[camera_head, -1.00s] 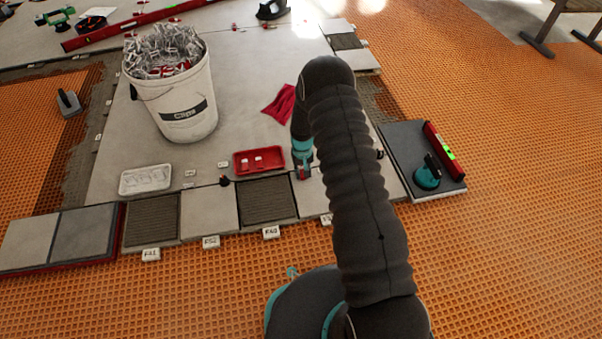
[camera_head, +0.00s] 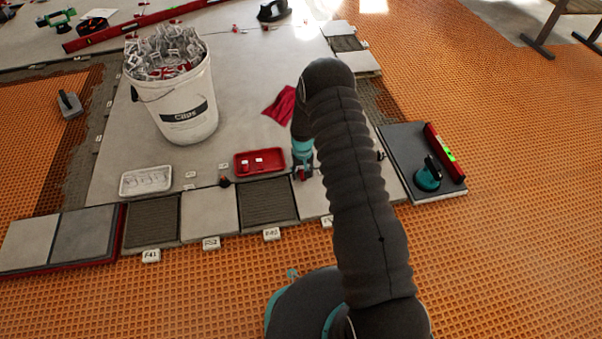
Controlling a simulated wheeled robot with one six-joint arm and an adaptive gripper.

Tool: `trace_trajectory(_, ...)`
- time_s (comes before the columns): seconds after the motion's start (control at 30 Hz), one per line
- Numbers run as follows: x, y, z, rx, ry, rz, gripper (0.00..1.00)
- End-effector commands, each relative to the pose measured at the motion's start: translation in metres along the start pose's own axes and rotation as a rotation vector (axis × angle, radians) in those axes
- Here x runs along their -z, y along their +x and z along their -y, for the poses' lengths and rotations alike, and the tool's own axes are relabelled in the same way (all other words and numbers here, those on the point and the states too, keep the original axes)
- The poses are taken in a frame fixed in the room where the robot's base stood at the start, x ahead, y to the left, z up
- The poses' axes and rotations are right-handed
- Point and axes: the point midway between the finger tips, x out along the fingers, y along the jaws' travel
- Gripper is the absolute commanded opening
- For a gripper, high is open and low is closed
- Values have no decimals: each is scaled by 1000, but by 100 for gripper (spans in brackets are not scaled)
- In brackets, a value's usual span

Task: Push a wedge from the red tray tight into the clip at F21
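The red tray (camera_head: 262,172) lies on the pale tiles near the centre, with a few small pale pieces in it, too small to identify surely as wedges. My gripper (camera_head: 302,173) is low over the tile edge, just right of the tray, pointing down. A small red spot shows at its tip; I cannot tell whether it is a held wedge or something behind. The fingers are too small to read as open or shut. No F21 label is readable, and the clip there cannot be made out; my arm covers part of that tile row.
A white bucket of clips (camera_head: 180,112) stands behind left, with a white tray (camera_head: 146,180) before it. A red cloth (camera_head: 281,105) lies behind my gripper. A dark slab (camera_head: 402,150) at right bears a suction cup (camera_head: 427,176) and red level (camera_head: 443,150). Orange matting surrounds the tiles.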

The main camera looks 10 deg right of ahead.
Motion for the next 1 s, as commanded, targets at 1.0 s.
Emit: trace_trajectory(1.0,0,-118,0,0,0,0,51)
